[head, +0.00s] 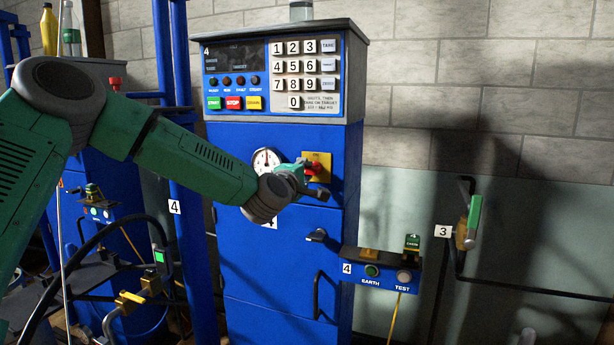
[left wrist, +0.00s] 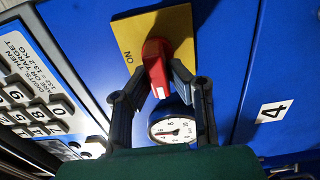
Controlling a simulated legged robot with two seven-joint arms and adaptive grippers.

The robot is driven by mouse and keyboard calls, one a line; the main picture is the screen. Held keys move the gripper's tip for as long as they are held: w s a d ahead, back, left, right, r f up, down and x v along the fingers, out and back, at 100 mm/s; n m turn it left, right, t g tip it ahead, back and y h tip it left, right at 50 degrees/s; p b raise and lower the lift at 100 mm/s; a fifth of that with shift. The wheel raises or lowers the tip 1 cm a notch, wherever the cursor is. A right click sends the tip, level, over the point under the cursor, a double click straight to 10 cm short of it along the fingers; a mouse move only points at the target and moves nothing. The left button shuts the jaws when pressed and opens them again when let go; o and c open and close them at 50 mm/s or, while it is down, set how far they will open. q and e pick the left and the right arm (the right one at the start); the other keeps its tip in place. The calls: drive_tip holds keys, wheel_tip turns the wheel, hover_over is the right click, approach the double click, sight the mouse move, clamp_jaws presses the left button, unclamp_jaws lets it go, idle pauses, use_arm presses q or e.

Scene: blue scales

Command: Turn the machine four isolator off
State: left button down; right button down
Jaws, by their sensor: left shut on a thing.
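The machine four isolator is a red rotary handle (head: 309,169) on a yellow plate (head: 324,158), on the front of the blue machine (head: 340,224) marked 4. My left gripper (head: 301,174) is at the handle, its fingers shut on it from both sides. In the left wrist view the red handle (left wrist: 155,60) stands between the two fingers of my left gripper (left wrist: 161,78). The word ON shows on the yellow plate (left wrist: 180,22) beside the handle; other lettering is hidden or not readable. My right gripper is not in view.
A round dial gauge (head: 266,160) sits just left of the isolator, close to my left wrist. A keypad (head: 303,68) is above. A small EARTH/TEST box (head: 380,272) juts out below right. A green-handled valve (head: 474,213) with a pipe is at the right wall.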

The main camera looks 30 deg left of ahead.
use_arm(q)
drive_tip(key=shift+a+f, duration=0.1)
drive_tip(key=shift+f, duration=0.15)
drive_tip(key=c, duration=1.5)
unclamp_jaws()
drive_tip(key=shift+c, duration=0.2)
drive_tip(key=shift+a, duration=0.15)
drive_tip(key=v, duration=1.2)
drive_tip(key=shift+f, duration=0.1)
